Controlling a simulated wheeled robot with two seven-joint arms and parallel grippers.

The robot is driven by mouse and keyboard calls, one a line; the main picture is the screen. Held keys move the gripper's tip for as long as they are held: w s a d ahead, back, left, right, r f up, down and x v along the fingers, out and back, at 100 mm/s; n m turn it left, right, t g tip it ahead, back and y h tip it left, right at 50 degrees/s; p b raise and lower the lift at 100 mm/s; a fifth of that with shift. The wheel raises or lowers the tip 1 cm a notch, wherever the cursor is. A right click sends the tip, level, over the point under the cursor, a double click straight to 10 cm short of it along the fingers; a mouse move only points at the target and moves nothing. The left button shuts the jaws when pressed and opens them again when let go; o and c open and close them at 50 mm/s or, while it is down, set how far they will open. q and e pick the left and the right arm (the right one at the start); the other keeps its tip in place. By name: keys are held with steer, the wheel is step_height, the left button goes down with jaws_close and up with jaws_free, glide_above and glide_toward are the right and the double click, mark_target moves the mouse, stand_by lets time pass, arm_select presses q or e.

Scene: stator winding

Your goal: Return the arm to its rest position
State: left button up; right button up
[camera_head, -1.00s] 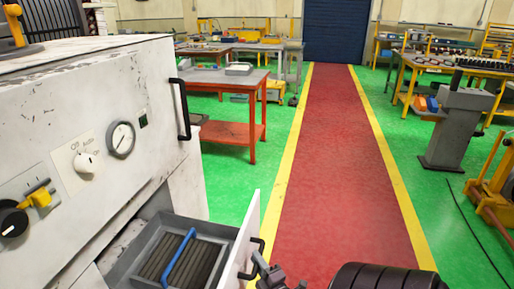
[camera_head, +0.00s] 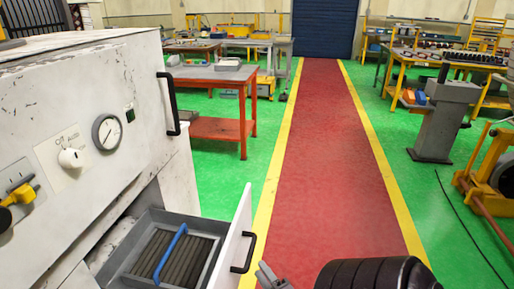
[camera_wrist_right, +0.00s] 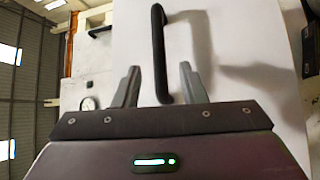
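My right gripper (camera_head: 268,276) shows only in part at the bottom of the head view, just right of the open drawer (camera_head: 215,268). In the right wrist view its two fingers (camera_wrist_right: 160,86) are open and apart. The black drawer handle (camera_wrist_right: 158,45) appears between and beyond them, against the white drawer front (camera_wrist_right: 215,50). In the head view the drawer handle (camera_head: 246,254) stands clear to the left of the gripper. A dark ribbed part of my right arm fills the bottom. My left gripper is not in view.
A white cabinet (camera_head: 90,90) with a gauge (camera_head: 107,132), knob and upper handle (camera_head: 170,104) stands at left. The drawer holds dark bars and a blue handle (camera_head: 171,250). A red aisle (camera_head: 325,160) is clear ahead. A grey pedestal (camera_head: 440,125) stands at right.

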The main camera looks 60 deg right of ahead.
steer(key=shift+s+a, duration=0.1)
steer(key=shift+s, duration=0.1)
steer(key=shift+f, duration=0.1)
stand_by(0.4)
steer(key=s+a+f+m+g+y, duration=0.1)
steer(key=s+a+f+m+g, duration=0.15)
steer(key=f, duration=0.65)
steer(key=s+a+f+m+g+y, duration=0.2)
steer(key=a+f+g, duration=0.15)
steer(key=f, duration=0.45)
steer(key=s+a+f+m+g+y, duration=0.1)
steer(key=s+a+f+m+g, duration=0.15)
steer(key=f, duration=0.65)
steer(key=s+a+f+m+g+y, duration=0.2)
steer(key=s+a+f+g, duration=0.6)
steer(key=s+a+f, duration=0.4)
steer(key=s+a+y, duration=0.1)
steer(key=s, duration=0.1)
steer(key=shift+s+y, duration=0.3)
steer(key=shift+s, duration=0.1)
steer(key=shift+s+f, duration=0.1)
